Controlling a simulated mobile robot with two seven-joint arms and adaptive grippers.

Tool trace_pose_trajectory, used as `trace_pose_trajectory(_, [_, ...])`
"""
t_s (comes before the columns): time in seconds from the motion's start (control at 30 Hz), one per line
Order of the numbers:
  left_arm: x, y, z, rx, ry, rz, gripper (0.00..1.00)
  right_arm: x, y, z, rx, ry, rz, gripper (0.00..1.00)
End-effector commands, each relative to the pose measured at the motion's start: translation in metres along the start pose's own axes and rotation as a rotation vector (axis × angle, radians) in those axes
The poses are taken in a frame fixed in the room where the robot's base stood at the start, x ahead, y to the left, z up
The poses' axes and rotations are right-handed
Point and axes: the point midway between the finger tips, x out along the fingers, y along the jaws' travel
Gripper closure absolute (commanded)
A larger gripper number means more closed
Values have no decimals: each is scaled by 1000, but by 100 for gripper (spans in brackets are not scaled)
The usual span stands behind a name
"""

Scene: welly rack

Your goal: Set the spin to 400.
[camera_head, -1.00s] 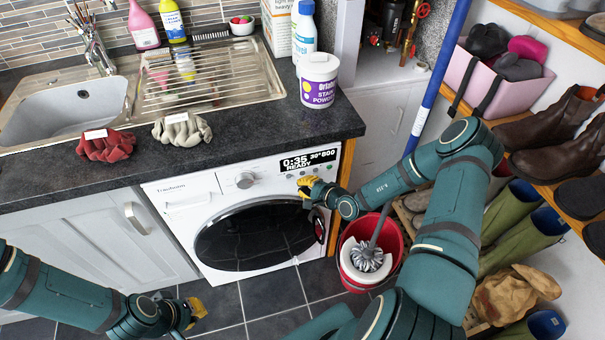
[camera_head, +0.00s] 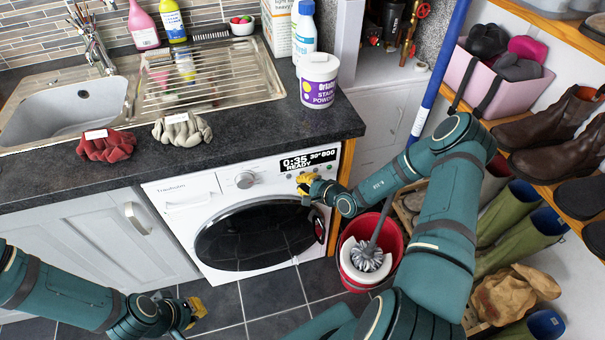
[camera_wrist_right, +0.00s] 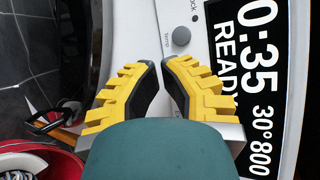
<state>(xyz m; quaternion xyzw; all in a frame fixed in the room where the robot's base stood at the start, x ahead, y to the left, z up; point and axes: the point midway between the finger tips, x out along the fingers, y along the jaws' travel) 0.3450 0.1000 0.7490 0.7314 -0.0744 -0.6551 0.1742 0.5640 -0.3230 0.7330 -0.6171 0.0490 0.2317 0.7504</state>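The white washing machine (camera_head: 208,196) has a display (camera_head: 308,161) reading 0:35, READY, 30° and 800. The display (camera_wrist_right: 258,85) also fills the right of the right wrist view. A round grey button marked temp (camera_wrist_right: 181,36) lies just beyond my right fingertips. My right gripper (camera_head: 303,182) is at the panel below the display. In the wrist view its yellow fingers (camera_wrist_right: 158,65) converge with only a narrow gap at the tips and nothing held. They hide part of the button row; contact is unclear. My left gripper (camera_head: 197,309) is low near the floor, its opening unclear.
A dial (camera_head: 245,180) is left of the display. A red bucket with a brush (camera_head: 372,285) stands right of the machine. The dark worktop (camera_head: 225,150) overhangs above, with a stain powder tub (camera_head: 318,90). A shoe rack (camera_head: 540,190) is at right.

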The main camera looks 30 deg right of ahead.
Motion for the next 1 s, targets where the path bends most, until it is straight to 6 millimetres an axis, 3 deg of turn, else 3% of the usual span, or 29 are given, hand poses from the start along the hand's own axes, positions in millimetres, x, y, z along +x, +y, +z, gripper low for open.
trace_pose_trajectory(0.7, [0,0,0,0,0,0,100,4,-2,-2,0,0,0,100])
trace_pose_trajectory(1.0, [-8,3,-1,0,0,0,100,-5,1,3,0,0,1,100])
